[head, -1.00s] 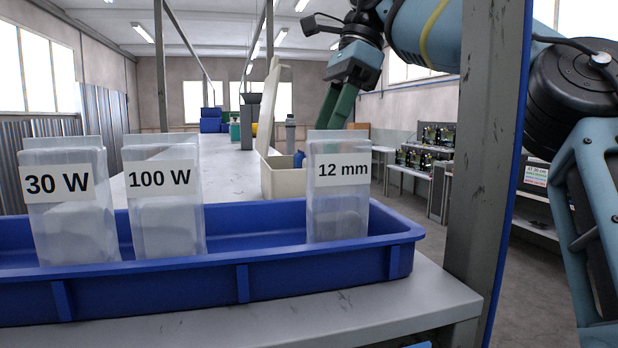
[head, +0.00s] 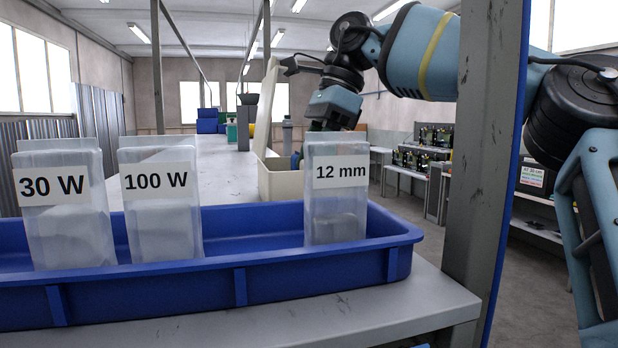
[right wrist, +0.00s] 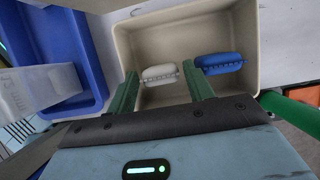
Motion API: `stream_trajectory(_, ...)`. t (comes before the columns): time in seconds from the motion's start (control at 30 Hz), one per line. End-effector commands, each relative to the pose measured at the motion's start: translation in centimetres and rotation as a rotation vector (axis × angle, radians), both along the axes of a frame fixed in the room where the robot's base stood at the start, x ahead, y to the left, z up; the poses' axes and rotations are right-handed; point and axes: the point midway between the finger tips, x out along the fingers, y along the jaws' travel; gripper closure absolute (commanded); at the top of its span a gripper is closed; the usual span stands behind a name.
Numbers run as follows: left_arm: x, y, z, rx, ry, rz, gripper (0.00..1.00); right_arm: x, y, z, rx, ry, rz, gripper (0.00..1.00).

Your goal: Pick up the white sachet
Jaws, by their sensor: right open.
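The white sachet (right wrist: 160,74) lies in a cream bin (right wrist: 180,42) in the right wrist view, to the left of a blue sachet (right wrist: 220,63). My right gripper (right wrist: 160,70) is open. Its two green fingers point into the bin, one on each side of the white sachet in the picture, and I see no contact. In the head view, the cream bin (head: 280,182) is partly hidden behind the clear 12 mm container (head: 335,215). That container also hides my right fingers, and the white sachet is not visible there. My left gripper is not in view.
A blue tray (head: 200,290) in front holds clear containers marked 30 W (head: 65,235), 100 W (head: 160,230) and 12 mm. A grey post (head: 487,150) stands at the right, near my right arm. The long table (head: 225,165) beyond has bare space left of the bin.

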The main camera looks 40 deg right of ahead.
Motion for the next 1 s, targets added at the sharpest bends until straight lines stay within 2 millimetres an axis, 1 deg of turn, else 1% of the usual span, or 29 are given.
stream_trajectory(0.17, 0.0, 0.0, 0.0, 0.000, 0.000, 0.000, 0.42, 0.0, 0.0, 0.0, 0.000, 0.000, 0.000, 0.48)
stream_trajectory(0.4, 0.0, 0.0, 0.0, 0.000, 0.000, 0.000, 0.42, 0.0, 0.0, 0.0, 0.000, 0.000, 0.000, 0.80)
stream_trajectory(0.43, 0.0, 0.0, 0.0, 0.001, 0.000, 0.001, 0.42, 0.0, 0.0, 0.0, 0.000, 0.000, 0.000, 0.81)
stream_trajectory(0.67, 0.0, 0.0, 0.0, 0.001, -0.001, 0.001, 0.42, 0.0, 0.0, 0.1, 0.000, -0.001, 0.000, 0.82)
stream_trajectory(0.77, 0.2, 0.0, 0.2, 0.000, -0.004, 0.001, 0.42, 0.0, 0.0, 0.4, -0.001, -0.002, -0.001, 0.82)
stream_trajectory(0.87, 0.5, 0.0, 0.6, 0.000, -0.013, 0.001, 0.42, -0.1, 0.0, 1.1, -0.002, -0.003, 0.000, 0.82)
stream_trajectory(1.0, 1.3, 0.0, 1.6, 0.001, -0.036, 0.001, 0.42, -0.2, 0.0, 2.9, 0.000, -0.007, -0.001, 0.82)
